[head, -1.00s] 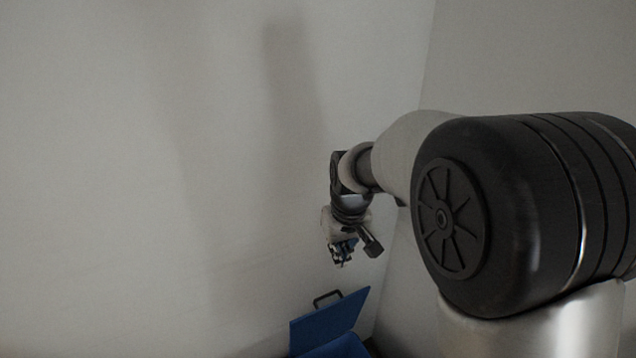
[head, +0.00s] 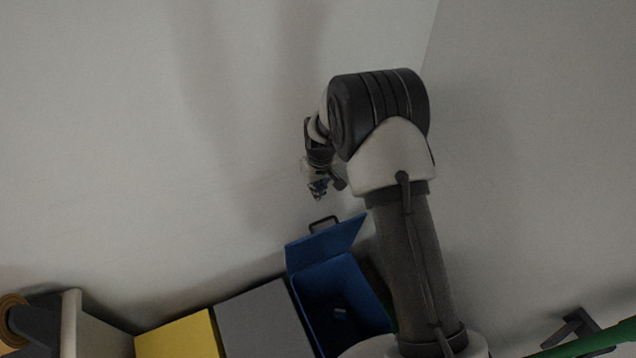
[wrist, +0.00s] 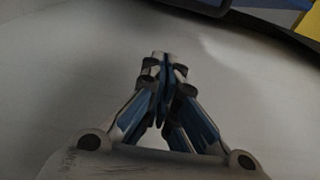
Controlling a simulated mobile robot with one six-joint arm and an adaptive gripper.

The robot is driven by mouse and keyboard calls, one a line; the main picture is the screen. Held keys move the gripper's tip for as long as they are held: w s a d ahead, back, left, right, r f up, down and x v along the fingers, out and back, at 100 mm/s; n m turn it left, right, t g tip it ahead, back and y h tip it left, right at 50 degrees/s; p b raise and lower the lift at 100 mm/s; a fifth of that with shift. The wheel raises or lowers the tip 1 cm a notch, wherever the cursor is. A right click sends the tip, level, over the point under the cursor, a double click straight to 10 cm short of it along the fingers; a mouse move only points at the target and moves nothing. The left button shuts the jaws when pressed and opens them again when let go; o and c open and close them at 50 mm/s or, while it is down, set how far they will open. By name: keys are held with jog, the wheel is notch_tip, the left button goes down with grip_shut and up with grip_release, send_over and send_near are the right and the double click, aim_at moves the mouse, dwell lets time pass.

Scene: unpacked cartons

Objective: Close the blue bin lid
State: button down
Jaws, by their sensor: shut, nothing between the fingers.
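The blue bin (head: 316,300) stands near the wall in the head view, with a small light object inside it. Its blue lid (head: 330,243) stands raised at the back edge, tilted open, with a dark handle (head: 323,223) at its top. My gripper (head: 319,192) is above the lid and handle, apart from them, close to the wall. In the wrist view my gripper (wrist: 164,62) has its fingers together with nothing between them. A blue edge (wrist: 195,5) shows at the top of the wrist view.
A grey box top (head: 255,322) and a yellow one (head: 182,338) lie left of the blue bin. A shelf-like white panel (head: 72,325) stands at lower left. A green bar (head: 590,342) is at lower right. Walls close off the back and right.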

jog(key=s+f, duration=0.1)
jog(key=s+d+f, duration=0.1)
jog(key=s+f, duration=0.1)
jog(key=shift+s+d+b, duration=0.15)
jog(key=shift+d+b, duration=0.05)
jog(key=shift+b, duration=0.2)
